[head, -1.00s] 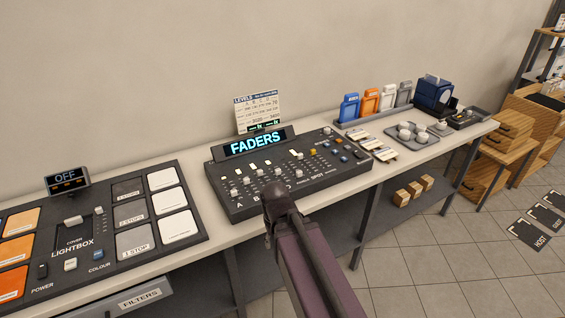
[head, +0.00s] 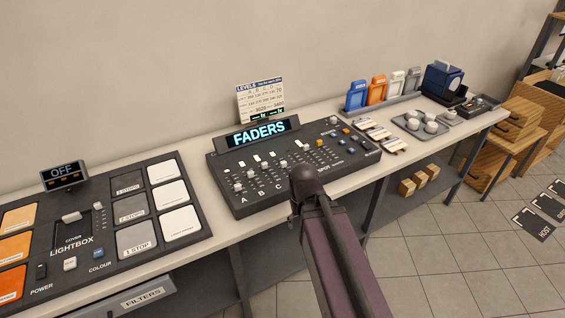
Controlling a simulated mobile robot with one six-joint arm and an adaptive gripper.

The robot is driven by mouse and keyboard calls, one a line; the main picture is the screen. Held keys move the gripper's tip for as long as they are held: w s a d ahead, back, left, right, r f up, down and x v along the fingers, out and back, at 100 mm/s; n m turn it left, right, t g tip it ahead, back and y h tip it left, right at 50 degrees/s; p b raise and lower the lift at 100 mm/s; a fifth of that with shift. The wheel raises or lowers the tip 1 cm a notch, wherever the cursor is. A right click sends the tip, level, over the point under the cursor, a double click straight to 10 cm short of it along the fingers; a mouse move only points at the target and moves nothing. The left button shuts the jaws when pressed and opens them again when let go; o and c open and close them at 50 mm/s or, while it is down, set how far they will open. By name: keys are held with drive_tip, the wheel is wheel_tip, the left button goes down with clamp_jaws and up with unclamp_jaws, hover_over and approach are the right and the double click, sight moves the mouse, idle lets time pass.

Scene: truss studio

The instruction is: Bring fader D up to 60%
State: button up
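The fader console (head: 222,195) is a dark sloped box on the bench with a lit "FADERS" display (head: 259,134). Several faders with pale caps stand in a row; the leftmost cap (head: 238,187) sits low. Labels A, B and C show along the front edge. The D label is hidden behind my arm, and I cannot tell which cap is fader D's or its exact height. A dark rounded joint of my arm covers the console's front middle. My gripper's fingers do not show.
A levels card (head: 261,101) stands behind the console. A lightbox panel (head: 90,222) with an "OFF" display (head: 63,174) lies to the left. To the right are small pale-and-dark pieces (head: 383,136), coloured holders (head: 377,90) and a tray of cups (head: 411,127).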

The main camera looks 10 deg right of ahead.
sight(283, 162)
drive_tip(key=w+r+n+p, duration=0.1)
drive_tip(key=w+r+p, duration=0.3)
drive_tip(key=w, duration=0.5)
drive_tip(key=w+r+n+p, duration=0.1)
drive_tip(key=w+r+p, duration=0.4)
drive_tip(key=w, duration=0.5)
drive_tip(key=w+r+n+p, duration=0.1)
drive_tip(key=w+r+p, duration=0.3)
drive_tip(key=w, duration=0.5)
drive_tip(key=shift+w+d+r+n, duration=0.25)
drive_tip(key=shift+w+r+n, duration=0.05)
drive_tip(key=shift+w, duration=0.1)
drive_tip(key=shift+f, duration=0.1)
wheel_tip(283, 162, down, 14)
drive_tip(key=b, duration=1.3)
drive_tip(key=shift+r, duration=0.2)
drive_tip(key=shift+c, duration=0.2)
